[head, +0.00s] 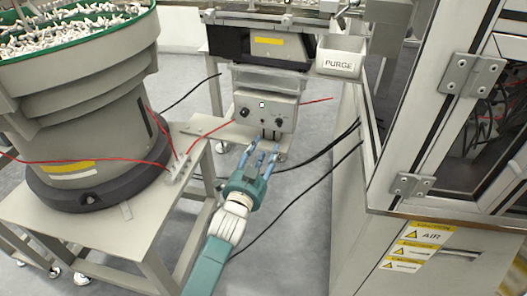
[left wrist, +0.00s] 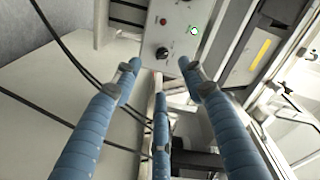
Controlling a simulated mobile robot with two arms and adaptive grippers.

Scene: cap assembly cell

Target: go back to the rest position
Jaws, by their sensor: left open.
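My left gripper (head: 265,146) reaches up from the bottom middle of the head view, with a teal body and blue fingers. Its fingers are spread and nothing shows between them. It is in front of a grey control box (head: 270,106) with knobs; I cannot tell if the fingertips touch it. In the left wrist view the open blue fingers (left wrist: 160,70) point at the box's panel (left wrist: 172,32), which has a dark knob, a red button and a pale round button. My right gripper is not in view.
A bowl feeder (head: 95,100) full of small white parts stands on a table (head: 108,232) at left. A white PURGE bin (head: 340,65) hangs at upper right. A machine cabinet (head: 400,130) fills the right side. Black cables (head: 300,165) cross the floor; red wires run across the table.

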